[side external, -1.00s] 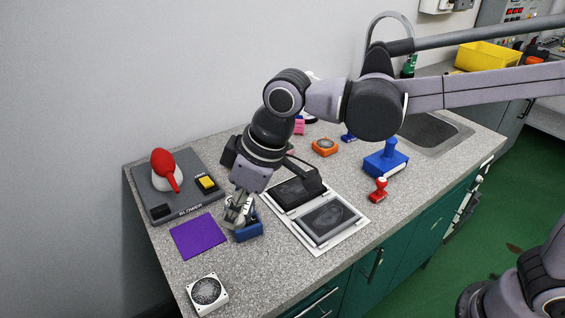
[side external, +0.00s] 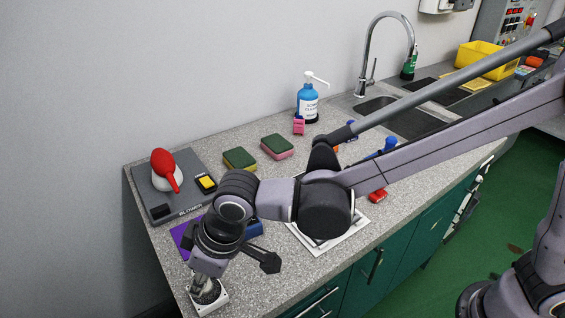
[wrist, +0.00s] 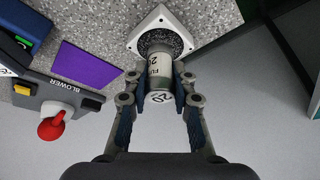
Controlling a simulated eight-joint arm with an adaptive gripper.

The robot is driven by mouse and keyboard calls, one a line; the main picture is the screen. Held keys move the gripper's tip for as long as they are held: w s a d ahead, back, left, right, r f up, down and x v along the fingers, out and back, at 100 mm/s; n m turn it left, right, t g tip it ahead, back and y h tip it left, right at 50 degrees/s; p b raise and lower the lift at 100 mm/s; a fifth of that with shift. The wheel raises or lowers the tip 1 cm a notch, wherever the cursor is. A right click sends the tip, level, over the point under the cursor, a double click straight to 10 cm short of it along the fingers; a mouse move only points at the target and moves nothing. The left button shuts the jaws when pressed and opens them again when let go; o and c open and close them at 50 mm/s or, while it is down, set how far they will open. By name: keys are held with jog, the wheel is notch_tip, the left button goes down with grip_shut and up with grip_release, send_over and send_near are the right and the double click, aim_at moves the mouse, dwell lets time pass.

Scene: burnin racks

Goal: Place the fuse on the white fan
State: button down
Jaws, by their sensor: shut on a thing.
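The white fan (side external: 218,304) lies on the counter at the near left corner, its dark round grille partly hidden by my gripper. It also shows in the wrist view (wrist: 181,20), at the top. My gripper (wrist: 160,92) is shut on the fuse (wrist: 159,68), a pale cylinder with dark lettering. In the wrist view the fuse overlaps the fan's grille, with its far end over it; I cannot tell whether they touch. In the side external view my gripper (side external: 203,290) is at the fan and the fuse is hard to make out.
A purple mat (wrist: 88,65) and a blue container (wrist: 25,22) are near the fan. Sponges (side external: 277,146) and a blue bottle (side external: 308,103) stand along the wall. The counter edge is close to the fan.

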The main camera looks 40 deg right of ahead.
jog(key=shift+f, duration=0.1)
jog(key=c, duration=1.1)
grip_release()
jog(key=shift+f, duration=0.1)
jog(key=v, duration=1.2)
jog(key=w+d+m+t, duration=0.1)
jog(key=w+d+m, duration=0.15)
jog(key=d, duration=0.85)
jog(key=s+d+f+m+t+h, duration=0.1)
jog(key=d+m, duration=0.1)
jog(key=d, duration=0.6)
jog(key=s+d+f+m+t+h, duration=0.1)
jog(key=s+d+f+m, duration=0.1)
jog(key=d, duration=0.7)
jog(key=s+d+f+m+t+h, duration=0.1)
jog(key=s+d+f+m, duration=0.1)
jog(key=d, duration=0.6)
jog(key=shift+s+d, duration=0.15)
jog(key=shift+s, duration=0.1)
jog(key=shift+m, duration=0.25)
